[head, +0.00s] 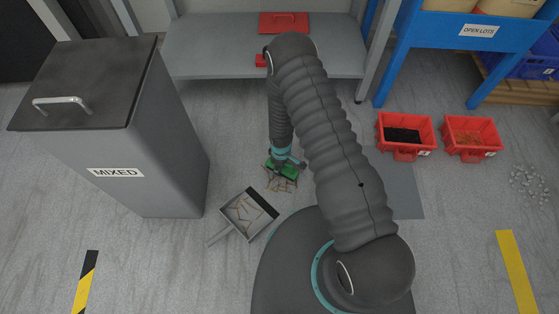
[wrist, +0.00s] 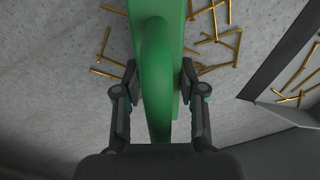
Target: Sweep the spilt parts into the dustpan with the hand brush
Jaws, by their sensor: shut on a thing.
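My gripper (wrist: 158,88) is shut on the green handle of the hand brush (wrist: 155,50), with one finger on each side. In the head view the brush (head: 279,173) is low at the floor, partly hidden by my gripper. Spilt parts (head: 283,184), thin brassy pins, lie on the floor beside the brush. They also show in the wrist view (wrist: 221,35), on both sides of it. The grey dustpan (head: 236,203) lies on the floor to the lower left of the brush, with several pins in it. Its edge shows at the right of the wrist view (wrist: 262,85).
A grey bin marked MIXED (head: 135,170) stands at the left. A grey bench (head: 215,52) is behind. Two red crates, one with dark contents (head: 404,151) and one with brownish contents (head: 471,151), stand at the right. Clear pieces (head: 530,188) lie scattered far right.

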